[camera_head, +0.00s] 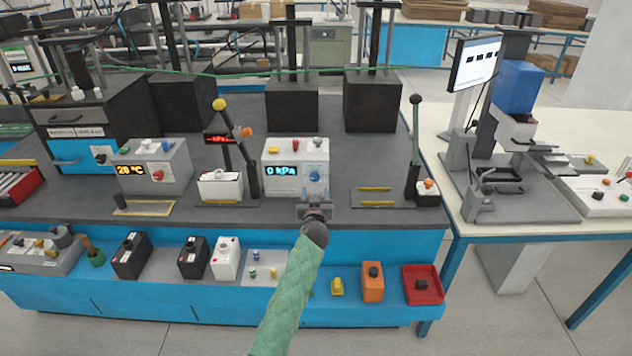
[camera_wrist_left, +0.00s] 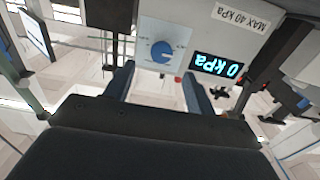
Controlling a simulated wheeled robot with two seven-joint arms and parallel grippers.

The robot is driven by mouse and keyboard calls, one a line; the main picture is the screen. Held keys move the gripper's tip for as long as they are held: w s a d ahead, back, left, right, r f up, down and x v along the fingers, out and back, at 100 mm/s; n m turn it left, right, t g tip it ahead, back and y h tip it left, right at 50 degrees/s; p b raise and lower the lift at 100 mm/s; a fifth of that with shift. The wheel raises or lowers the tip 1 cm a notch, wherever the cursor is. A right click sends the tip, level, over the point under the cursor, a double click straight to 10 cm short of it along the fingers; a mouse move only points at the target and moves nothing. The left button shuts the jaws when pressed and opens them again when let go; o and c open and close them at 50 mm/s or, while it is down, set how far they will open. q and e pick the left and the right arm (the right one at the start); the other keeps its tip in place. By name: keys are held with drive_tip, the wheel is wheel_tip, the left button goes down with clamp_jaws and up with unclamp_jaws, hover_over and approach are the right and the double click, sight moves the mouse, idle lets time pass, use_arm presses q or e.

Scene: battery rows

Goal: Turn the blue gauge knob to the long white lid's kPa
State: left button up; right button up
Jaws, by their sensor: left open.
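The gauge (camera_head: 283,184) is a pale box on the bench with a lit display (camera_head: 283,170) reading 0 kPa. Its blue knob (camera_head: 315,175) is on the right of the front face. My left gripper (camera_head: 314,200) is just in front of and below the knob. In the left wrist view, the open left gripper (camera_wrist_left: 158,74) has its fingers apart and empty, and the blue knob (camera_wrist_left: 163,52) shows beyond and between them. A label (camera_wrist_left: 235,16) there reads MAX 40 kPa on a pale surface; I cannot tell whether that is the long white lid. My right gripper is out of view.
A white box (camera_head: 220,189) stands left of the gauge, by a black lever stand with a yellow ball (camera_head: 218,104). Another lever (camera_head: 415,150) stands to the right. A 20 °C box (camera_head: 165,176) is farther left. The blue shelf below holds several small boxes.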

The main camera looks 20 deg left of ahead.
sight(315, 178)
use_arm(q)
drive_tip(key=p+x, duration=0.1)
drive_tip(key=x, duration=0.4)
drive_tip(key=shift+a+r+p, duration=0.1)
drive_tip(key=shift+p, duration=0.25)
drive_tip(key=shift+x, duration=0.9)
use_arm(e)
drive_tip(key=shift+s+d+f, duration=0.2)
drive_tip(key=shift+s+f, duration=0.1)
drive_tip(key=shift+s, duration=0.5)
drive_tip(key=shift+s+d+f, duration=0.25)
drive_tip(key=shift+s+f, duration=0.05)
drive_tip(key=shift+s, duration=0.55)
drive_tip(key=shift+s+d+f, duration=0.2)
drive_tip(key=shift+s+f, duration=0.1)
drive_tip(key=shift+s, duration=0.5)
use_arm(q)
drive_tip(key=c, duration=0.9)
